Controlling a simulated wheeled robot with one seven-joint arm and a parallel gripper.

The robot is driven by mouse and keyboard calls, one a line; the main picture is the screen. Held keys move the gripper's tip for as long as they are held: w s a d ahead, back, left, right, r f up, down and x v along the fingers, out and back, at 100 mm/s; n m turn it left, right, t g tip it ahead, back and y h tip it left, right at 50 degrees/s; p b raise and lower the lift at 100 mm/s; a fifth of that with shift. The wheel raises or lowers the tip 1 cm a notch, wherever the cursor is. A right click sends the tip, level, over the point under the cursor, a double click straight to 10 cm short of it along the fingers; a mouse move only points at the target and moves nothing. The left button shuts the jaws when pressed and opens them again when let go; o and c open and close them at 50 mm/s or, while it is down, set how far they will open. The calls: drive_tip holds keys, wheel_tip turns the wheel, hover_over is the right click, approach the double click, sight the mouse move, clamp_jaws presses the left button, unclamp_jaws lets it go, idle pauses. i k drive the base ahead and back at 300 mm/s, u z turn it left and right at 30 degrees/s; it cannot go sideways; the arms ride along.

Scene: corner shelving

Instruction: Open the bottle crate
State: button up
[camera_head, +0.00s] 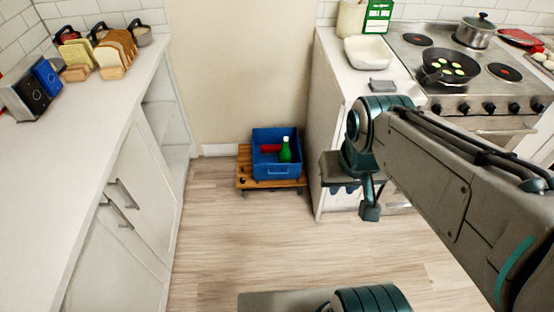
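The blue crate (277,172) sits low near the floor at the back of the aisle, on a wooden platform (243,172). A handle shows on its front wall. I see into it from above, and no lid is visible over it. A green bottle (285,151) stands upright inside, beside a red item (270,148) that I cannot identify. My arm reaches in from the right, and my gripper (352,188) hangs in front of the right counter, to the right of the crate and apart from it. Its fingers are too small and dark to read.
A white counter with cabinets (128,192) runs along the left, bearing sliced bread (110,55) and a toaster (37,90). On the right are a counter, a white dish (367,53) and a stove with a frying pan (450,66). The wooden floor before the crate is clear.

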sight(265, 167)
drive_tip(key=k, duration=0.7)
drive_tip(key=u, duration=0.85)
drive_tip(key=i, duration=0.65)
drive_tip(key=u, duration=0.5)
drive_tip(key=i, duration=0.7)
drive_tip(key=z, duration=0.7)
drive_tip(key=i, duration=0.65)
drive_tip(key=z, duration=0.7)
